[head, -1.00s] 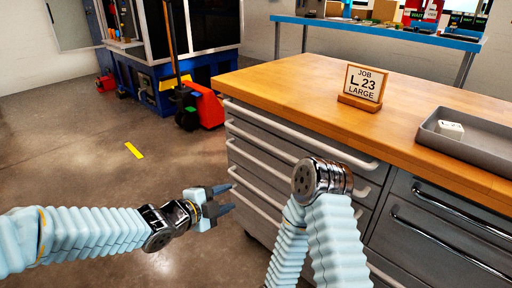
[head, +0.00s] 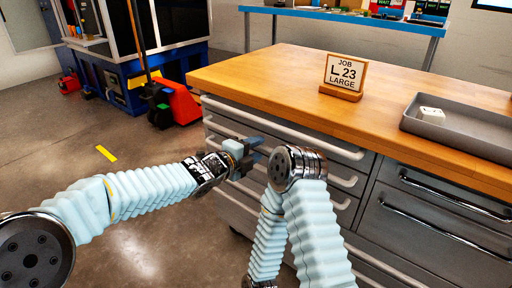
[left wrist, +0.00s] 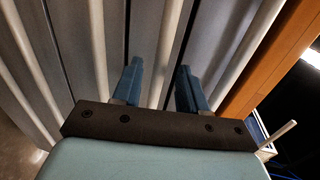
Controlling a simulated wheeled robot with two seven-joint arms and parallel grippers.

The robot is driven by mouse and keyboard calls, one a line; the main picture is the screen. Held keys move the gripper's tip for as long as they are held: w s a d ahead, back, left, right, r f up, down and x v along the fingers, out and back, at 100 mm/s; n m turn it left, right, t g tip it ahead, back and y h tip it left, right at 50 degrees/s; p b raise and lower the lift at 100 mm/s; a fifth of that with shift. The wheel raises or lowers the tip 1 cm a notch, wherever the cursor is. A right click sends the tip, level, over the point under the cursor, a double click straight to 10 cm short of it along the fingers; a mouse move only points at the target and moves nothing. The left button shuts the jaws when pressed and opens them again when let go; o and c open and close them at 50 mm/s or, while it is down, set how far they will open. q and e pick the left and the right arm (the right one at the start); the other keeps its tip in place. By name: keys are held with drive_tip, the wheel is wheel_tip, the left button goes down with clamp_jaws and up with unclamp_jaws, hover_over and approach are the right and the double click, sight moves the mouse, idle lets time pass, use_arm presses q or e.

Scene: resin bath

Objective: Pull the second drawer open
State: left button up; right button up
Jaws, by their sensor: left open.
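The grey cabinet under the wooden bench has a stack of drawers with long pale bar handles. The second drawer's handle (head: 342,181) is partly hidden by my arms in the head view. The drawers look shut. My left gripper (head: 256,154) is open in front of the cabinet, close to the second handle. In the left wrist view the gripper (left wrist: 158,84) has its two blue fingers apart, and the second handle (left wrist: 171,45) runs between and beyond them. I cannot tell whether they touch it. The top handle (left wrist: 248,62) lies to the right there. My right gripper is not in view.
A wooden bench top (head: 270,80) overhangs the drawers. It carries a job sign (head: 343,75) reading L 23 LARGE and a grey tray (head: 470,137) with a white block (head: 431,115). A red pallet jack (head: 180,103) stands at the back left. Open floor lies left of the cabinet.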

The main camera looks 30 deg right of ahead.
use_arm(q)
drive_tip(key=shift+w+d+f, duration=0.1)
drive_tip(key=shift+d, duration=0.3)
clamp_jaws()
drive_tip(key=shift+a, duration=0.15)
